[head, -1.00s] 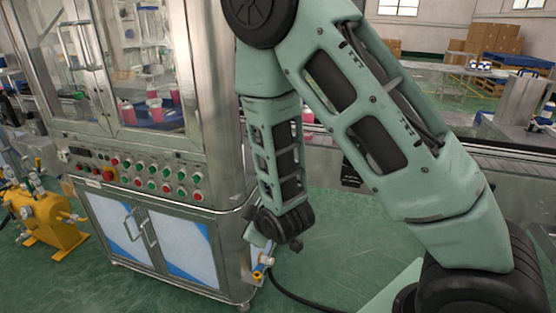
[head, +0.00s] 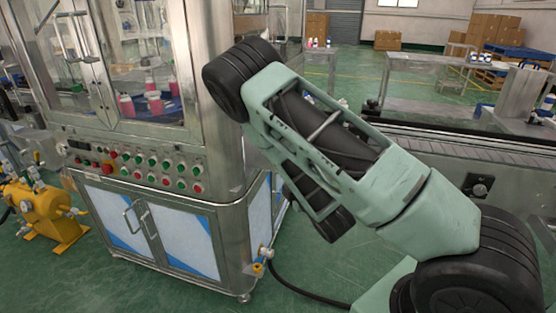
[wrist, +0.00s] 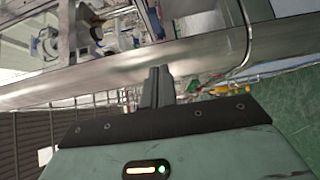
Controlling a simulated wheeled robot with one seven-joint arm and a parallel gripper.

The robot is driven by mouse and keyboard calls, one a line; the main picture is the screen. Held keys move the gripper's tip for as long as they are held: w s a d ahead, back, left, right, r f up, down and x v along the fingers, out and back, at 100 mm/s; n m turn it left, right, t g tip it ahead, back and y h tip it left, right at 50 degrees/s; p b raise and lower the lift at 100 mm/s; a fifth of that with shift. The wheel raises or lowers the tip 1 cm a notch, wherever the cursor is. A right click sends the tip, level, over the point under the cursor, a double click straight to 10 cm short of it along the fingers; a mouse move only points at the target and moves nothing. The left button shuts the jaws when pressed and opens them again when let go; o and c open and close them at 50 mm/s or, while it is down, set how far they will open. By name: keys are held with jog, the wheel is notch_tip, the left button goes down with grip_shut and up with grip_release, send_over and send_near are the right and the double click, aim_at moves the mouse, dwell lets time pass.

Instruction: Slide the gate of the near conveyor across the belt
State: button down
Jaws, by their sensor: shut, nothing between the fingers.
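A conveyor (head: 455,146) with a dark belt and metal side runs behind my arm at the right of the head view. I cannot clearly make out its gate. In the wrist view my gripper (wrist: 158,74) is shut, its two fingers together with nothing between them. The fingertips point toward a long shiny metal beam (wrist: 110,72) that crosses the picture; I cannot tell whether they touch it or whether it is part of the conveyor. In the head view my gripper is hidden behind my own arm.
A steel cabinet machine (head: 165,210) with glass doors and a button panel (head: 140,168) stands left of my arm. A yellow pump unit (head: 38,213) is at far left. A black hose (head: 305,294) lies on the green floor. A metal table (head: 430,62) stands behind the conveyor.

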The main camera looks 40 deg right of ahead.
jog(key=w+b, duration=0.1)
jog(key=b, duration=0.5)
jog(key=shift+w+f+b, duration=0.3)
jog(key=shift+w+f, duration=0.05)
jog(key=shift+w, duration=0.05)
jog(key=shift+b, duration=0.5)
jog(key=w+d+p, duration=0.2)
jog(key=w+d, duration=0.2)
jog(key=w, duration=0.3)
jog(key=shift+w+r, duration=0.3)
jog(key=w+d+b, duration=0.1)
jog(key=w+d, duration=0.3)
jog(key=d, duration=0.1)
jog(key=shift+d+r+b, duration=0.15)
jog(key=shift+d+b, duration=0.1)
jog(key=shift+b, duration=0.1)
